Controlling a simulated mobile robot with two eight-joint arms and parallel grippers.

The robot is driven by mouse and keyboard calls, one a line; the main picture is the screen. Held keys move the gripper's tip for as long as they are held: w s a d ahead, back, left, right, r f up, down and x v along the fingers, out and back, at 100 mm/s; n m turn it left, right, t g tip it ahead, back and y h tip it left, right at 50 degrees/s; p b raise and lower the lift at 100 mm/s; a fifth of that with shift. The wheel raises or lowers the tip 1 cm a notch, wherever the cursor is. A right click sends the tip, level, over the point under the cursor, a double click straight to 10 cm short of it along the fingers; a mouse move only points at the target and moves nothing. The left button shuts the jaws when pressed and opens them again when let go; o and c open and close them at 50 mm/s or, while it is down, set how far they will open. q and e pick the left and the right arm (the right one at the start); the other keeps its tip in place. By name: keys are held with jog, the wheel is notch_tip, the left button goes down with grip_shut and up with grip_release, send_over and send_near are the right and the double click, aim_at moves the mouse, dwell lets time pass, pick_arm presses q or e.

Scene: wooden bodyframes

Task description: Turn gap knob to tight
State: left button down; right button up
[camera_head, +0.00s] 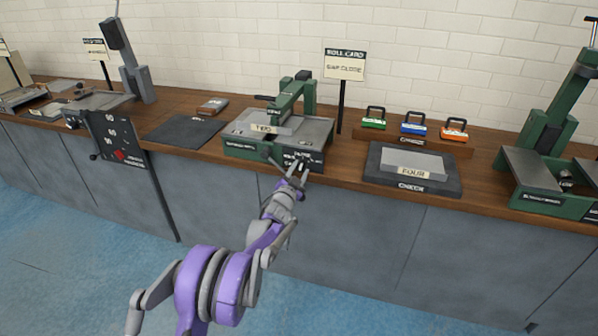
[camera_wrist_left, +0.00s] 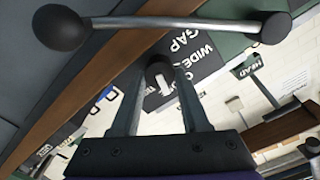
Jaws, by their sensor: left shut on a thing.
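The green roll machine (camera_head: 232,152) stands on the bench, with a dark label panel (camera_head: 314,161) on its front right. My left gripper (camera_head: 297,172) reaches up to that panel and partly covers it. In the left wrist view the panel (camera_wrist_left: 203,62) reads "WIDE" and "GAP", upside down and tilted. The small dark gap knob (camera_wrist_left: 160,73) with a pale mark sits between the fingertips of my left gripper (camera_wrist_left: 158,82), which is shut on it. The knob is hidden in the head view, and its exact setting cannot be read. My right gripper is out of view.
A bar with dark ball ends (camera_wrist_left: 170,22) crosses close above the fingertips in the left wrist view. A sign (camera_head: 344,64) reading "ROLL CARD" and "GAP CLOSE" stands behind. A dark checking plate (camera_head: 450,184) lies right; a dark mat (camera_head: 184,131) lies left.

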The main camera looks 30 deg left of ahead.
pick_arm(q)
jog(key=m, duration=0.4)
jog(key=shift+f+m, duration=0.1)
jog(key=shift+m, duration=0.2)
jog(key=shift+d+m, duration=0.1)
jog(key=shift+m, duration=2.2)
jog(key=shift+c, duration=2)
grip_release()
jog(key=shift+s, duration=0.1)
jog(key=v, duration=1)
jog(key=shift+s, duration=0.35)
